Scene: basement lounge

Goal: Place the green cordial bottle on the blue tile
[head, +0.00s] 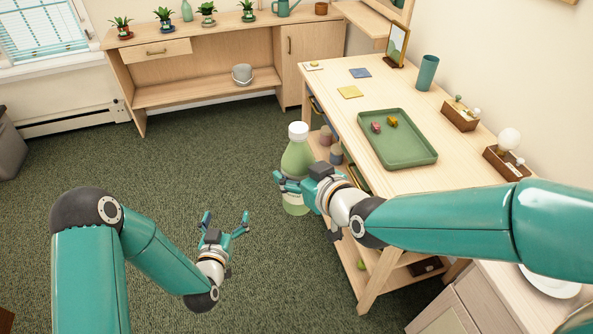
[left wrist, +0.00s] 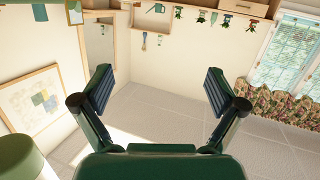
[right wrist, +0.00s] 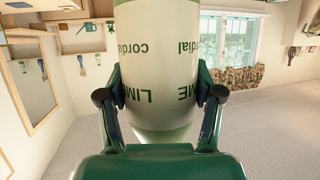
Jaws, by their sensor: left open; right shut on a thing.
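The green cordial bottle (head: 297,165) has a white cap and a pale label; it is upright in the air at the left edge of the wooden table. My right gripper (head: 281,183) is shut on it around its lower half. In the right wrist view the bottle (right wrist: 157,75) fills the space between the fingers, and "lime cordial" reads upside down on its label. The blue tile (head: 361,73) lies flat near the table's far end, with nothing on it. My left gripper (head: 226,220) is open and empty above the carpet; its spread fingers also show in the left wrist view (left wrist: 158,95).
On the table (head: 330,90) are a yellow tile (head: 350,92), a green tray (head: 398,159) with small objects, a teal cup (head: 427,73), a picture frame (head: 397,45) and wooden boxes (head: 460,115). Jars stand on the shelf below.

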